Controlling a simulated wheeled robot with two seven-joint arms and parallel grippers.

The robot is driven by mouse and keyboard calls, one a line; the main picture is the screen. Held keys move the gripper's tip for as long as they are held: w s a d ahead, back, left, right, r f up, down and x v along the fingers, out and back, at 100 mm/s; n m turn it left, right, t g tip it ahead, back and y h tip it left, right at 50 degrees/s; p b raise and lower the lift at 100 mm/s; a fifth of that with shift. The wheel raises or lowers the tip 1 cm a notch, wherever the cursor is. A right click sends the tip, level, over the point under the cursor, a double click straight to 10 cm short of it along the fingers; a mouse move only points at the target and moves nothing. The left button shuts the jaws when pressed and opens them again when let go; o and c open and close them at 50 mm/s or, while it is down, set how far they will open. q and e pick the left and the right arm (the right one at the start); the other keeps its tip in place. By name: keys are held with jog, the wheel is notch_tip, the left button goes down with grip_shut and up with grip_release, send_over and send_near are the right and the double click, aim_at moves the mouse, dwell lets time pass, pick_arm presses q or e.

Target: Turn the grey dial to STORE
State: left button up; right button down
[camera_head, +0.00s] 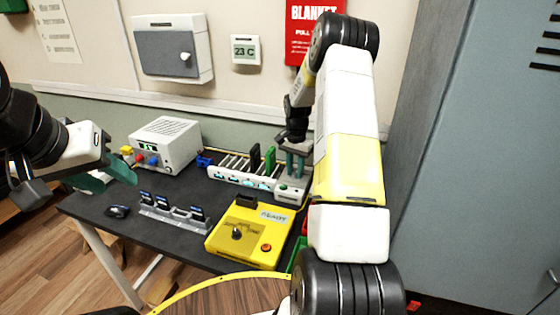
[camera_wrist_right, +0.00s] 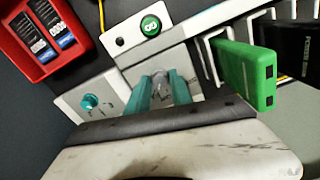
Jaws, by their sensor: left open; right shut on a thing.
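My right gripper (camera_head: 294,160) reaches down at the right end of the slotted white rack (camera_head: 232,178). In the right wrist view its teal fingers (camera_wrist_right: 158,92) are shut on a small grey piece (camera_wrist_right: 158,85), which looks like the grey dial on the white panel. The fingers hide most of it, and I cannot read STORE or its setting. A teal knob (camera_wrist_right: 90,101) sits on the panel left of the fingers, and a green button (camera_wrist_right: 150,25) lies beyond them. My left gripper (camera_head: 112,172) is open and empty, left of the white meter box.
A green upright unit (camera_wrist_right: 245,75) stands close right of the right fingers. A red bin (camera_wrist_right: 38,62) holds two battery-like packs. The yellow box (camera_head: 225,248) with a dark knob, the grey card holder (camera_head: 180,220) and the white meter box (camera_head: 172,148) share the dark table (camera_head: 85,207).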

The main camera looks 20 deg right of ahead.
aim_at(295, 172)
jog(key=n, duration=1.2)
jog(key=shift+n, duration=1.8)
jog(key=c, duration=1.1)
grip_release()
jog(key=shift+c, duration=0.2)
jog(key=shift+r, duration=3.95)
